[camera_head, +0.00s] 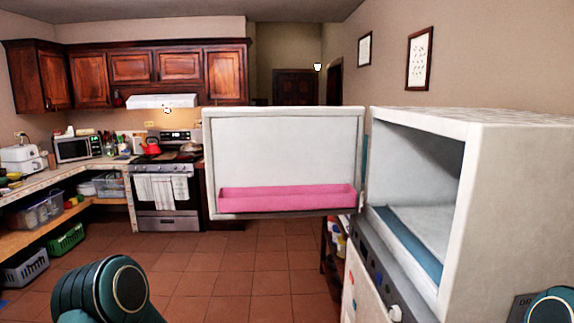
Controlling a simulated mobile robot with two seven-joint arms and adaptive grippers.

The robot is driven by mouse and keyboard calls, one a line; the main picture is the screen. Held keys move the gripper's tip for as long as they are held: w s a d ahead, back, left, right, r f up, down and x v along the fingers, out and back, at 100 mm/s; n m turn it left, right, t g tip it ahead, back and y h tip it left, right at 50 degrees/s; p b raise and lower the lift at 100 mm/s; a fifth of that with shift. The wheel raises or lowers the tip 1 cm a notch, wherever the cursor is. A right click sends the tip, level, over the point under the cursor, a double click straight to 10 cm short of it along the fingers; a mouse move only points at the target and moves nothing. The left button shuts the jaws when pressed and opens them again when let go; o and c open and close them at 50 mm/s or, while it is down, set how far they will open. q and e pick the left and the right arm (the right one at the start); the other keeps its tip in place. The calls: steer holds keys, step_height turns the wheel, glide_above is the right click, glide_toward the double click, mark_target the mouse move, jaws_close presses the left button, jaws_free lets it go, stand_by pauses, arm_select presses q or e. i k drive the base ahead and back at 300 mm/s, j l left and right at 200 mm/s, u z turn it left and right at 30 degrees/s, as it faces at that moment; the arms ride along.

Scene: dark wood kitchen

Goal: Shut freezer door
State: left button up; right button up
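The freezer door (285,155) stands wide open, its white inner face with a pink shelf (287,198) turned toward me. It is hinged at its right edge to the white freezer (500,200), whose front opening faces left and shows an empty-looking, shaded inside. The opening is at the right of the view. Parts of my teal arms show at the bottom left and bottom right corners. Neither gripper is in view, and nothing of mine touches the door.
The tiled floor (235,265) is clear left of the freezer and in front of the door. A counter with a microwave (78,148) and a stove (165,190) stand at the back left. Baskets (66,242) sit on low shelves at the left.

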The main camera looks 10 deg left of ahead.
mark_target(261, 163)
steer(key=i+j+z, duration=0.2)
steer(key=j, duration=0.25)
steer(key=j+z, duration=0.2)
steer(key=j, duration=0.25)
steer(key=i+j+z, duration=0.15)
steer(key=j, duration=0.15)
steer(key=i+j+z, duration=0.2)
steer(key=j, duration=0.15)
steer(key=i+j+z, duration=0.15)
steer(key=j, duration=0.2)
steer(key=j+z, duration=0.2)
steer(key=j, duration=0.2)
steer(key=i+j+z, duration=0.15)
steer(key=j, duration=0.25)
steer(key=j+z, duration=0.15)
steer(key=j, duration=0.25)
steer(key=k+j+z, duration=0.2)
steer(key=j, duration=0.2)
steer(key=j+z, duration=0.15)
steer(key=j, duration=0.3)
steer(key=k+j+z, duration=0.2)
steer(key=j, duration=0.2)
steer(key=j+z, duration=0.4)
steer(key=j, duration=0.55)
steer(key=i+j+z, duration=0.1)
steer(key=j+z, duration=0.25)
steer(key=j, duration=0.6)
steer(key=j+z, duration=0.35)
steer(key=j, duration=0.55)
steer(key=k, duration=0.05)
